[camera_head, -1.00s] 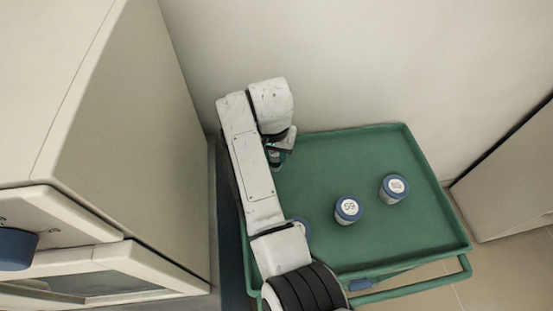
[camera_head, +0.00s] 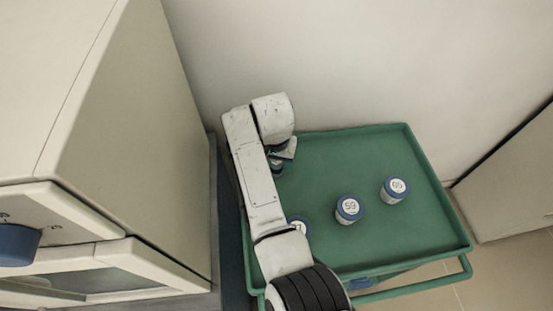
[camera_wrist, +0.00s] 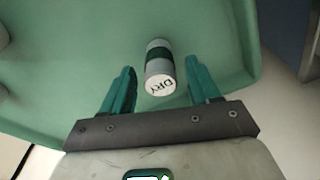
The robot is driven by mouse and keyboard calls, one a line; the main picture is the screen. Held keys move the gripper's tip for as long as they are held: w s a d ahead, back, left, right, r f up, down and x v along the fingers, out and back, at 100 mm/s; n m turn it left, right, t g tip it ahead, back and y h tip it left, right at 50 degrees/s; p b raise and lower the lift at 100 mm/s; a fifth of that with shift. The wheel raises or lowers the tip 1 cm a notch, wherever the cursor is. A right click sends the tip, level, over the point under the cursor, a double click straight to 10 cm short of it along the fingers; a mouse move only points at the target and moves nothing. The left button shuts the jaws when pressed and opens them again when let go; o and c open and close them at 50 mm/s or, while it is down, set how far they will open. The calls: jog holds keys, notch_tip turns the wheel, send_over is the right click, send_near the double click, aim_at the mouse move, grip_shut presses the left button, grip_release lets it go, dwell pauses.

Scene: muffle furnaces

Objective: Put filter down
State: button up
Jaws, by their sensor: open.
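The filter is probably the small grey-white cylinder (camera_wrist: 158,68) with a dark green band and the word DRY on its end face. In the wrist view it is on the green tray (camera_wrist: 80,90), between the two teal fingers of my gripper (camera_wrist: 160,68). The fingers are spread, with a gap on each side of the cylinder. In the head view my gripper (camera_head: 278,167) is low over the left back part of the tray (camera_head: 345,150), mostly hidden by my arm. The cylinder cannot be made out there.
Two blue-rimmed numbered jars, one nearer the middle (camera_head: 348,209) and one to the right (camera_head: 394,189), stand on the tray. A third (camera_head: 298,227) is partly behind my arm. A beige furnace (camera_head: 130,150) is left and a wall behind. The tray's back right is clear.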

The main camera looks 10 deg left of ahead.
notch_tip(320, 180, up, 12)
jog(key=s, duration=0.1)
jog(key=shift+s, duration=0.2)
dwell(0.3)
jog(key=shift+a, duration=0.1)
